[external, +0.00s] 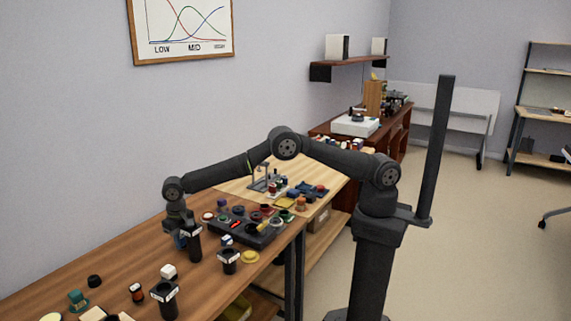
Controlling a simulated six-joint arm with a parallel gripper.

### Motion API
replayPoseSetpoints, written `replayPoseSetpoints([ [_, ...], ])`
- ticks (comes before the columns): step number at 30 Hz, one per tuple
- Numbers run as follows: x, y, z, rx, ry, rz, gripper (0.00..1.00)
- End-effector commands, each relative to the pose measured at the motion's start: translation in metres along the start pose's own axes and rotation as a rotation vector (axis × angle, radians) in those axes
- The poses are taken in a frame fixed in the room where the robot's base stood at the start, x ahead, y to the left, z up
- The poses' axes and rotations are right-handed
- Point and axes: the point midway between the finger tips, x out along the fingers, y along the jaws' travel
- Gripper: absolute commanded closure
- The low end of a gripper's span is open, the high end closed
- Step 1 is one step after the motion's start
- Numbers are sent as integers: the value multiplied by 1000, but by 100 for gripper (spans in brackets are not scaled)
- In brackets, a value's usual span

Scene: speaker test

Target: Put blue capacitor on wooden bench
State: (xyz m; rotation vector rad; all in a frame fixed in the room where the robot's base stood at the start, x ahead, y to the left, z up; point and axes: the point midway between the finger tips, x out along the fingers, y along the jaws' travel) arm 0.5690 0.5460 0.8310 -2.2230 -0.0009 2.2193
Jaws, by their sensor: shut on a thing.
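My gripper (181,236) points down over the wooden bench (125,258), left of the dark parts tray. It is shut on a small blue thing, seemingly the blue capacitor (179,241), which shows only as a bluish patch between and below the fingers. A black cylinder with a white label (194,246) stands close on the right and partly hides the fingers. I cannot tell whether the blue thing touches the bench.
The dark tray (262,240) with several small components lies to the right. More labelled black cylinders (164,300) (229,261), a white-topped part (168,272) and a yellow part (250,257) stand nearby. Bare wood lies left of my gripper.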

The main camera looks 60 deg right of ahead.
Motion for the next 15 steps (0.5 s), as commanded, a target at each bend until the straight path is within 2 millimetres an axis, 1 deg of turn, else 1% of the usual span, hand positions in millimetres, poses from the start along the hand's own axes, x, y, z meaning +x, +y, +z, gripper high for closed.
replayPoseSetpoints([
  [6, 3, 0, 0, 0, -1, 1, 100],
  [7, 3, 0, 0, 0, -1, 1, 73],
  [9, 3, 0, 0, 0, -1, 1, 59],
  [10, 3, 0, 0, 0, -1, 1, 55],
  [15, 3, 0, 0, 0, -1, 1, 55],
])
